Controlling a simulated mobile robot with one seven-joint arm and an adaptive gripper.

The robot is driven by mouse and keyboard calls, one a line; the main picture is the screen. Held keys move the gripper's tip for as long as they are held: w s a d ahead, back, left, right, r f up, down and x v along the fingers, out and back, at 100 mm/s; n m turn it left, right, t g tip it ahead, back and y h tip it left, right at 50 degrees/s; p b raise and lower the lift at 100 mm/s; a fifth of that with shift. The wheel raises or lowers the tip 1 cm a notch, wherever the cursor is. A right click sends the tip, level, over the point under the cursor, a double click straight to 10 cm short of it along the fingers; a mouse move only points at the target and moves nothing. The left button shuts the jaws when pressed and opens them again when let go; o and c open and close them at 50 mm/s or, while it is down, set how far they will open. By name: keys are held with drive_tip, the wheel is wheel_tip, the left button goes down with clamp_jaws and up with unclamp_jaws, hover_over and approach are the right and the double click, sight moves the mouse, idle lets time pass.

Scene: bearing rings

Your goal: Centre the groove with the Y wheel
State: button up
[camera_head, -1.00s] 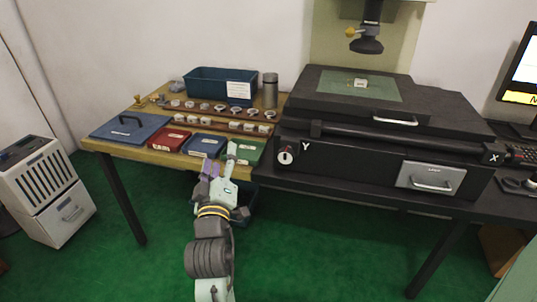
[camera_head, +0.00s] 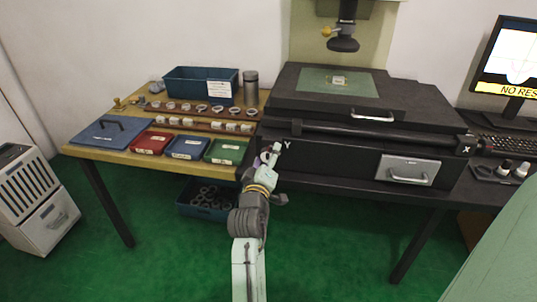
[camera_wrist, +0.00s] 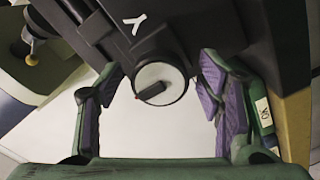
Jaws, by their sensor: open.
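The Y wheel (camera_wrist: 172,78) is a pale round knob with a dark bar grip on the black stage front, under a white Y mark. In the head view my gripper hides it, and the Y mark (camera_head: 287,146) shows beside the fingers. My gripper (camera_head: 271,153) is open in front of it; in the wrist view the fingers (camera_wrist: 160,88) stand either side of the wheel with gaps. A small pale workpiece (camera_head: 339,80) sits on the green stage plate (camera_head: 312,83); its groove is too small to see. The monitor (camera_head: 514,62) shows a curve with a dip and a yellow band reading "NO RES", cut off.
The wooden table (camera_head: 95,153) at left carries red, blue and green trays (camera_head: 226,151), rows of rings and a blue bin (camera_head: 185,84). A drawer (camera_head: 408,170) and the X wheel (camera_head: 485,145) are to the right. A blue crate (camera_head: 205,205) stands underneath.

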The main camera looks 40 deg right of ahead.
drive_tip(key=shift+w+d, duration=0.15)
drive_tip(key=shift+d, duration=0.05)
drive_tip(key=shift+c, duration=0.5)
drive_tip(key=c, duration=1.1)
